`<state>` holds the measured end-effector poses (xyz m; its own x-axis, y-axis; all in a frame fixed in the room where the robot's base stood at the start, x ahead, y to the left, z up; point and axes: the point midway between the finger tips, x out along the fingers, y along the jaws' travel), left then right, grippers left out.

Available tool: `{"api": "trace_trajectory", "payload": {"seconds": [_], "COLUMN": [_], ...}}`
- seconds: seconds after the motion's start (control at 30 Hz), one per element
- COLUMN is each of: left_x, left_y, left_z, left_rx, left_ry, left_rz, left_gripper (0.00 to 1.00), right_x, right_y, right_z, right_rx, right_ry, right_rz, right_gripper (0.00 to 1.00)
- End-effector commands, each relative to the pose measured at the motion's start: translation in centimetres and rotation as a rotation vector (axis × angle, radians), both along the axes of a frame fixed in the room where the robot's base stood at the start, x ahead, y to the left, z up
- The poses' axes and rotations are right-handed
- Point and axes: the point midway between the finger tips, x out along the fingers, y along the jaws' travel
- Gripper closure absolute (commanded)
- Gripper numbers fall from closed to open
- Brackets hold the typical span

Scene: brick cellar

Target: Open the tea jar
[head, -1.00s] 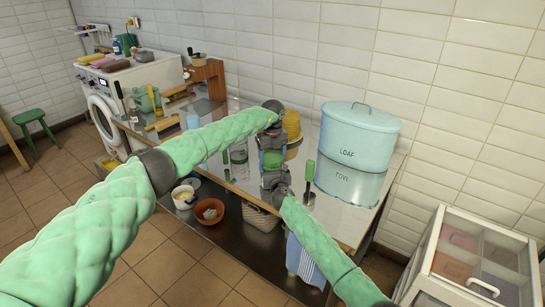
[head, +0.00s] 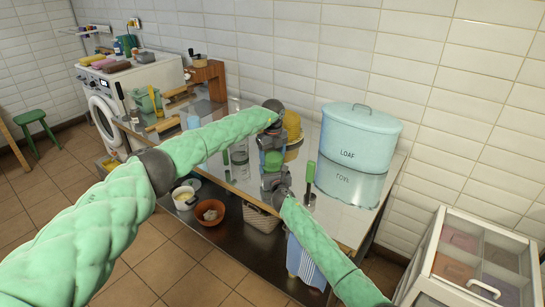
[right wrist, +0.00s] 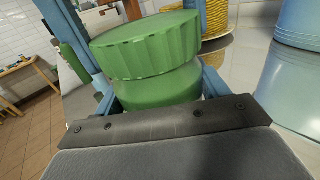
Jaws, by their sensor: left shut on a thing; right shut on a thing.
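The tea jar (right wrist: 158,90) is green, with a wide ribbed green lid (right wrist: 145,46) on top. In the right wrist view the lid looks tilted, and I cannot tell whether it is loose. In the head view the jar is a small green patch (head: 271,160) between my two grippers. My left gripper (head: 272,145) comes from above and is shut at the lid. My right gripper (head: 271,176) is shut on the jar's body from the front; its blue fingers flank the body in the right wrist view. The grippers hide most of the jar.
A blue loaf bin (head: 357,137) stands right of the jar on the shiny table (head: 235,180). A green-handled tool (head: 310,181) stands near my right gripper. A yellow stack (head: 293,130) is just behind. A glass-topped case (head: 480,262) is at lower right.

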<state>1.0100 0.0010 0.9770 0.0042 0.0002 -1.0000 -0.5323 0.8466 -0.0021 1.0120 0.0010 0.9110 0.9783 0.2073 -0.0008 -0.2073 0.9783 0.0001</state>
Motion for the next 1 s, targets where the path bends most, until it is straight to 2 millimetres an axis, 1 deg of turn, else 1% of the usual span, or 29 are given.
{"api": "trace_trajectory", "payload": {"seconds": [0.63,1.0], "left_x": [0.0,0.0], "left_y": [0.0,0.0], "left_z": [1.8,1.9], "left_rx": [0.000,0.000], "left_ry": [0.000,0.000], "left_rz": [0.000,0.000], "left_gripper": [0.53,0.53], "right_x": [0.0,0.0], "right_y": [-0.1,0.0], "right_z": [0.0,0.0], "right_rx": [0.000,0.000], "right_ry": [0.000,0.000], "right_rz": [-0.001,-0.001], "right_gripper": [0.91,0.91]}}
